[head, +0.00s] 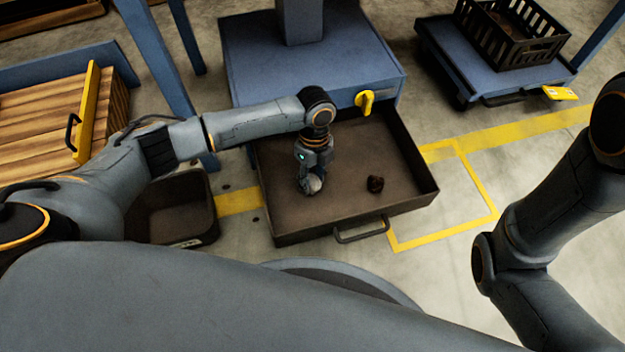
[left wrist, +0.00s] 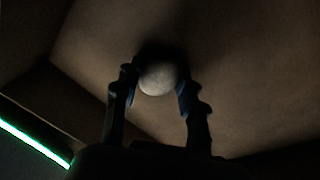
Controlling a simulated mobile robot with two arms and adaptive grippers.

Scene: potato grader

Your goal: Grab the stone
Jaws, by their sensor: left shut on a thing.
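The stone is a pale grey, rounded lump. In the left wrist view the stone (left wrist: 158,78) sits between the two dark fingers of my left gripper (left wrist: 158,88), which are shut on it. In the head view the left gripper (head: 309,180) points down into the brown open drawer (head: 340,208), with the grey stone (head: 313,185) at its fingertips. Whether the stone touches the drawer floor cannot be told. My right arm shows at the right of the head view, but its gripper is out of view.
A dark bin (head: 183,222) stands left of the drawer. A yellow knob (head: 365,101) is on the blue housing (head: 300,75). A black crate (head: 545,48) stands on a blue cart (head: 480,75) at upper right.

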